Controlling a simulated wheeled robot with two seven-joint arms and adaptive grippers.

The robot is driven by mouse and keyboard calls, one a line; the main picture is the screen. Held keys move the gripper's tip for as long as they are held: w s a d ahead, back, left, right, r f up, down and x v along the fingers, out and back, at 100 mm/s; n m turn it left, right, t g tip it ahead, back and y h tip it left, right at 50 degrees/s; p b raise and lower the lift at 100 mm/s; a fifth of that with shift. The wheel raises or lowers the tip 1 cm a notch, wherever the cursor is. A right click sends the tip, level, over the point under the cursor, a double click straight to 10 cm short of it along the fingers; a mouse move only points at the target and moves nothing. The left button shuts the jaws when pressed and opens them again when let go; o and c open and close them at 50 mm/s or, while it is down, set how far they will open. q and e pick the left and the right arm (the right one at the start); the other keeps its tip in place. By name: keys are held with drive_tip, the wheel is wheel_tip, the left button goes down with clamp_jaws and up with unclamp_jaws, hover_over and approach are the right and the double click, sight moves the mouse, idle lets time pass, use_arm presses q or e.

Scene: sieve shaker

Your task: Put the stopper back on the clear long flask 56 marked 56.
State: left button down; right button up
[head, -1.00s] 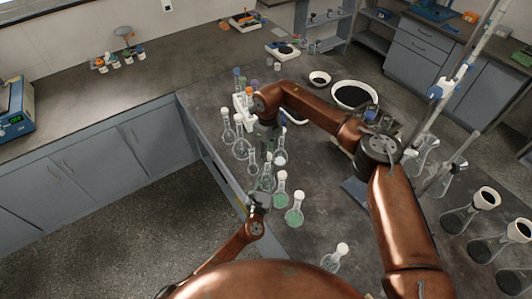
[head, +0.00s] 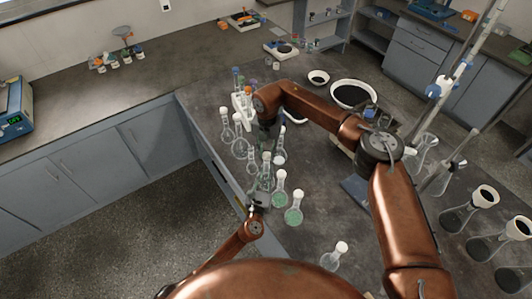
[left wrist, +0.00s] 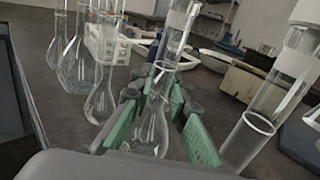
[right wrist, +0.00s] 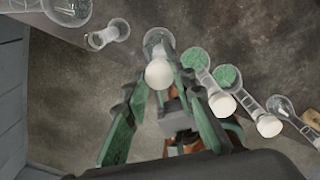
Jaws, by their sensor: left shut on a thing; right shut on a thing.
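A clear long-necked flask (left wrist: 150,132) stands between the green pads of my left gripper (left wrist: 157,95), which is shut on it. My right gripper (right wrist: 158,88) is shut on a white stopper (right wrist: 160,74). In the right wrist view the stopper is over the neck of a clear flask (right wrist: 158,42). I cannot tell whether it touches the mouth. In the head view my right gripper (head: 268,140) is just above my left gripper (head: 257,195). No number is readable.
Two stoppered flasks with green contents (head: 294,214) (head: 280,197) stand close on the right. Several clear flasks (head: 227,132) and a white rack (head: 242,108) are behind, near the bench edge. Another stoppered flask (head: 335,258) stands nearer. Open bench lies right of the green flasks.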

drive_tip(key=o, duration=0.8)
drive_tip(key=shift+d, duration=0.15)
drive_tip(key=shift+r, duration=2.2)
drive_tip(key=shift+c, duration=0.5)
